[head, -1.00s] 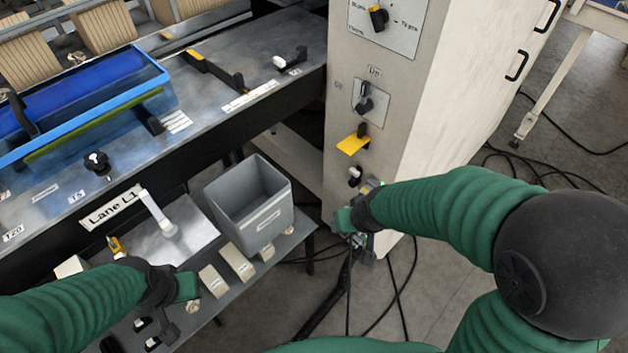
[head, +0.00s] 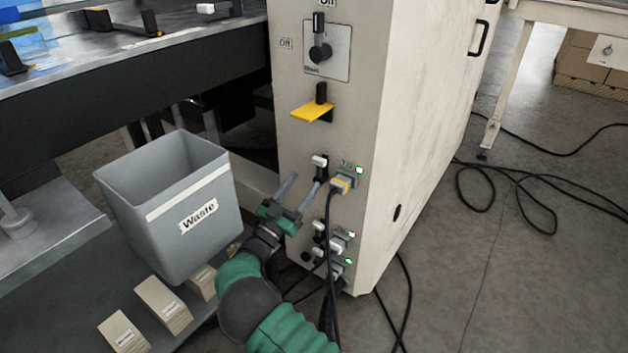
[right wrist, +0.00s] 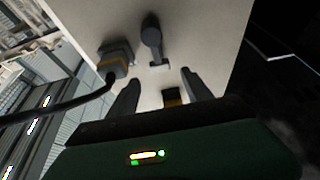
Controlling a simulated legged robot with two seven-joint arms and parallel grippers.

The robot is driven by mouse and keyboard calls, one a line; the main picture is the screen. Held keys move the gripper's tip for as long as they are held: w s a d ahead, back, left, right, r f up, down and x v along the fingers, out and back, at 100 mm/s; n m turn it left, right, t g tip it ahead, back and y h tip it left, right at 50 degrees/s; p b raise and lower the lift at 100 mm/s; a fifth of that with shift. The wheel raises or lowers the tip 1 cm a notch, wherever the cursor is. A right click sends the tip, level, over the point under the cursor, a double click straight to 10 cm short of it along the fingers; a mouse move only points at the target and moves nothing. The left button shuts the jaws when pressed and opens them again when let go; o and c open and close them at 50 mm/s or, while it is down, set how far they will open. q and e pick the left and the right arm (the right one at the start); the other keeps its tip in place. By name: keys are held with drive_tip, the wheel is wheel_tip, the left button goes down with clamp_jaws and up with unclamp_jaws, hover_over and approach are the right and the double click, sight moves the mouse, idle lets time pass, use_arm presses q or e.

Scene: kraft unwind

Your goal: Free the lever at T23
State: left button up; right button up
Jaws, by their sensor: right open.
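The grey cabinet (head: 345,90) carries a column of small white-tipped levers. The top lever (head: 320,161) sits beside a grey plug with a yellow band (head: 342,183) and a green light. The label by it is too small to read surely as T23. My right gripper (head: 305,181) is open and empty, its fingers pointing at the panel just below and left of that lever. In the right wrist view both fingers (right wrist: 159,78) are apart before the panel; a dark round-ended lever (right wrist: 151,38) stands beyond them, left of it a plug (right wrist: 115,58) with a cable. My left gripper is out of view.
A grey Waste bin (head: 165,215) stands left of my right arm. Above the levers are a yellow plate with a black handle (head: 313,111) and a rotary switch (head: 320,52). Lower plugs (head: 340,240) and hanging black cables are close to my right gripper.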

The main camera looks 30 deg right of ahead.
sight(317, 164)
drive_tip(key=b+x, duration=0.2)
drive_tip(key=x, duration=0.4)
drive_tip(key=shift+w+f, duration=0.1)
drive_tip(key=shift+f, duration=0.05)
drive_tip(key=shift+w+d+r, duration=0.1)
drive_tip(key=shift+d+r, duration=0.15)
drive_tip(key=shift+c, duration=0.5)
clamp_jaws()
idle(0.4)
